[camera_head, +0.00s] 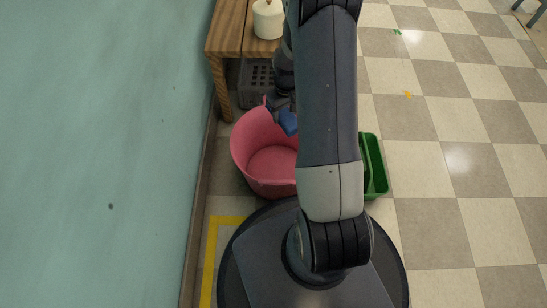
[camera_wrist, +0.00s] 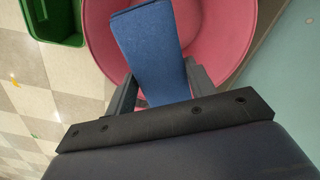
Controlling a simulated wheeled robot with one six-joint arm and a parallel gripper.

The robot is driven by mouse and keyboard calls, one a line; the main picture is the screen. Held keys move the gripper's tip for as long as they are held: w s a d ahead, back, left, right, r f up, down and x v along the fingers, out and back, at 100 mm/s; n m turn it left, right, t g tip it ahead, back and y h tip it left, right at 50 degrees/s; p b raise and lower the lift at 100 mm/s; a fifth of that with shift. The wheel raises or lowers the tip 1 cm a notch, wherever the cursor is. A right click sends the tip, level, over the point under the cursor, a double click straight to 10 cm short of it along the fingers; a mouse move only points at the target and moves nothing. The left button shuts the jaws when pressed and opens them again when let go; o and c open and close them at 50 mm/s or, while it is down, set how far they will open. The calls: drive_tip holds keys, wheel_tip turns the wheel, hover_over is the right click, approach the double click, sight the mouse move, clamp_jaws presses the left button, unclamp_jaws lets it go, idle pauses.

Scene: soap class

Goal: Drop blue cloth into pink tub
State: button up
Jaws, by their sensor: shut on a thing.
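The blue cloth (camera_wrist: 153,50) is held between the fingers of my gripper (camera_wrist: 158,90), which is shut on it. In the wrist view the cloth stretches forward over the pink tub (camera_wrist: 100,38). In the head view the cloth (camera_head: 288,122) shows as a small blue patch at my gripper (camera_head: 282,108), over the far part of the pink tub (camera_head: 250,175). The tub is open and its visible floor is bare. My arm hides its right side and part of the gripper.
A green bin (camera_head: 374,165) stands right of the tub; it also shows in the wrist view (camera_wrist: 52,20). A wooden table (camera_head: 230,40) with a white container (camera_head: 268,20) is behind, a grey crate (camera_head: 256,82) under it. A teal wall (camera_head: 100,150) runs along the left.

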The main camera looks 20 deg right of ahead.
drive_tip(key=shift+f+b, duration=1.1)
drive_tip(key=shift+f, duration=0.8)
drive_tip(key=o, duration=1)
drive_tip(key=shift+r, duration=0.15)
wheel_tip(320, 180, up, 11)
drive_tip(key=p, duration=0.4)
drive_tip(key=shift+f, duration=0.2)
